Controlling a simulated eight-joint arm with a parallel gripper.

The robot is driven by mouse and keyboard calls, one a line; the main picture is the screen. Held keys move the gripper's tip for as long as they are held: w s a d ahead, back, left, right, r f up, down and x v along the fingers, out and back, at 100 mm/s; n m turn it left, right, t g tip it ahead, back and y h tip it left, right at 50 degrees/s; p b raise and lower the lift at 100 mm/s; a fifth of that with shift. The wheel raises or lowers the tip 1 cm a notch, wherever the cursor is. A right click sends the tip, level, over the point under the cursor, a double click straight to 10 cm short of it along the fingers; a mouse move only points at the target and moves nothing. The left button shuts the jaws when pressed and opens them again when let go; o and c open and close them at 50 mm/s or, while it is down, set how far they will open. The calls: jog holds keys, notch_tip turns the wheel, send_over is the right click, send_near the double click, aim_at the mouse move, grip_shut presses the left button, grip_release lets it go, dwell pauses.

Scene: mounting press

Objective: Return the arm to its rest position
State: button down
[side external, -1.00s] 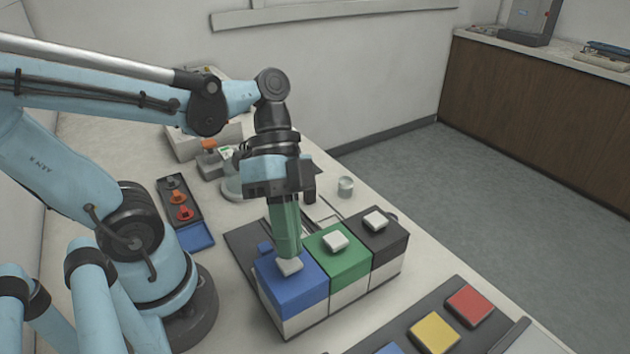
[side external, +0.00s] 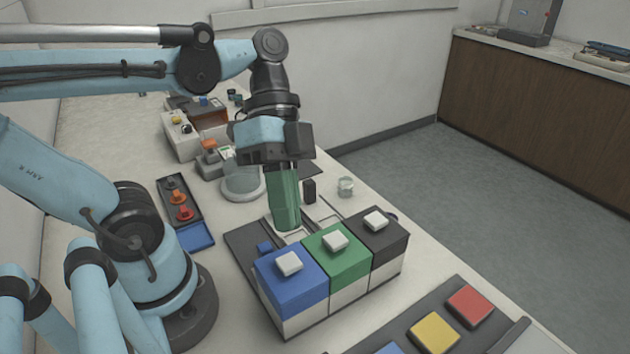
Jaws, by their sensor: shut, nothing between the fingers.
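My gripper (side external: 286,222) hangs from my arm with its green fingers pointing down and together. It holds nothing that I can see. Its tips are above and behind the row of blocks, apart from the blue block (side external: 292,288) and its white top button (side external: 289,263). The green block (side external: 338,256) and the black block (side external: 378,238) stand in the same row to the right, each with a white button on top. My arm stretches in from the left, its upper link about level.
A dark tray with red and orange knobs (side external: 179,197) lies left of the blocks. A round glass dish (side external: 243,182) and a small jar (side external: 345,187) stand behind. A dark panel with red and yellow pads (side external: 434,333) lies in front. The space above the blocks is clear.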

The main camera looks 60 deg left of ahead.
dwell(0.4)
jog(key=w+a+f+n+t+y, duration=0.5)
jog(key=w+a+n+t+y, duration=0.2)
jog(key=w+a+n+t, duration=0.2)
jog(key=w+n, duration=0.2)
jog(key=n, duration=0.2)
jog(key=shift+a+t, duration=0.3)
jog(key=shift+t, duration=0.1)
